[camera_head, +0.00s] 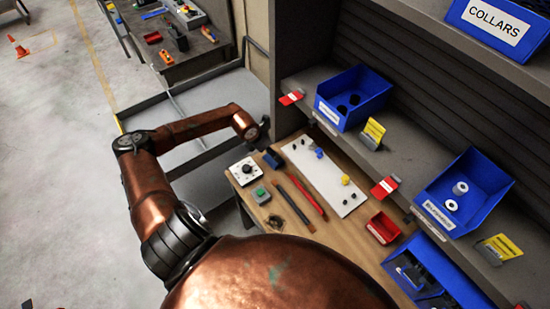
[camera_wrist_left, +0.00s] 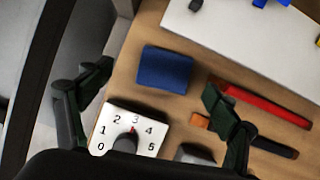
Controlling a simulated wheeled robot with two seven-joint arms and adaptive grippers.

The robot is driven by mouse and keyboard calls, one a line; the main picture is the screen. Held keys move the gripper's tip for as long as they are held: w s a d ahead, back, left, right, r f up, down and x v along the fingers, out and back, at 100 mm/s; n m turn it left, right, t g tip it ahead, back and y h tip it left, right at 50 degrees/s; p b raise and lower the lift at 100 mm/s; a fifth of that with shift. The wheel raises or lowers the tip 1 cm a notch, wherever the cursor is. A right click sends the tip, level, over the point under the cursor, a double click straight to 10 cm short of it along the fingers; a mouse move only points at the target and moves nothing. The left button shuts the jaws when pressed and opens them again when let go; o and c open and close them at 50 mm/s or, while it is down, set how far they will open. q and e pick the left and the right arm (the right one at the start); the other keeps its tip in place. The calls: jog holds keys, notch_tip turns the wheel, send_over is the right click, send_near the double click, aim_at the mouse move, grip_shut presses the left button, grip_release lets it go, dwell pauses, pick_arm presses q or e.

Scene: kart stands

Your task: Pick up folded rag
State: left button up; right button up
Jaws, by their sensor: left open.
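The folded rag (camera_head: 273,158) is a small dark blue folded block on the wooden bench top, near its left back edge. In the left wrist view the rag (camera_wrist_left: 165,69) lies ahead of and between the fingers, with nothing touching it that I can see. My left gripper (camera_wrist_left: 157,83) is open and empty, with its two dark fingers spread wide. In the head view the left gripper (camera_head: 264,128) is mostly hidden behind the wrist, beyond the bench's left back corner. My right gripper is not in view.
A white dial box (camera_head: 246,170) stands close to the rag. A red tool (camera_head: 305,196), a dark tool (camera_head: 293,203) and a white panel (camera_head: 326,177) lie to the right. A shelf (camera_head: 420,165) with blue bins overhangs the back. A red bin (camera_head: 382,228) is farther right.

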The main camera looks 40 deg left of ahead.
aim_at(273, 160)
pick_arm(q)
jog(key=shift+d+x, duration=0.2)
jog(key=shift+x, duration=0.7)
jog(key=p+x, duration=0.1)
jog(key=x, duration=0.3)
jog(key=shift+w+d+p, duration=0.2)
jog(key=shift+d+p, duration=0.2)
jog(key=shift+w+f, duration=0.1)
jog(key=shift+f, duration=0.35)
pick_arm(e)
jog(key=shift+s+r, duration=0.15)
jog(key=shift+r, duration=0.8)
pick_arm(q)
jog(key=c, duration=1)
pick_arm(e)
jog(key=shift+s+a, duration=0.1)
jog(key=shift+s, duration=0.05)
pick_arm(q)
jog(key=shift+r, duration=0.1)
jog(key=shift+c, duration=0.2)
